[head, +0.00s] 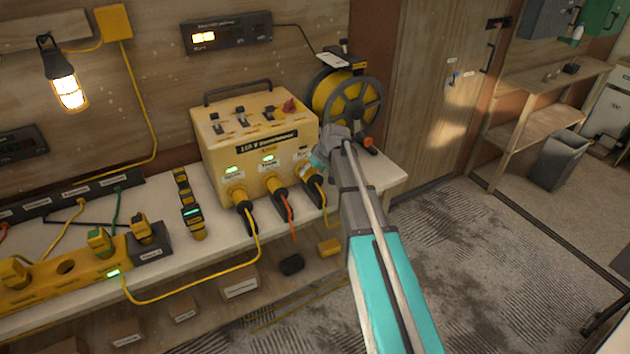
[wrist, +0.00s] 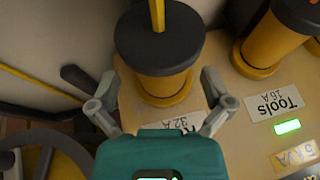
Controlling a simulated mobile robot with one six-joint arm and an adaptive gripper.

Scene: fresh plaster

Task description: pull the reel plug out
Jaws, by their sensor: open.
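The reel plug, black and yellow (wrist: 158,50), sits in the right-hand socket of the yellow power box (head: 243,118); it also shows in the head view (head: 316,188). A yellow cable leaves its black end. The label below it in the wrist view is partly hidden, showing "R" and "32A". My gripper (head: 328,146) is at the box's right front. In the wrist view my gripper (wrist: 160,82) is open, with one finger on each side of the plug. I see gaps beside the plug and no clear contact.
The "Tools 16A" plug (wrist: 270,45) with an orange cable stands close beside. Another plug (head: 240,196) is at the box's left. The cable reel (head: 345,98) stands behind my gripper. A white bench (head: 180,262) carries other plugs. The floor (head: 480,260) at right is clear.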

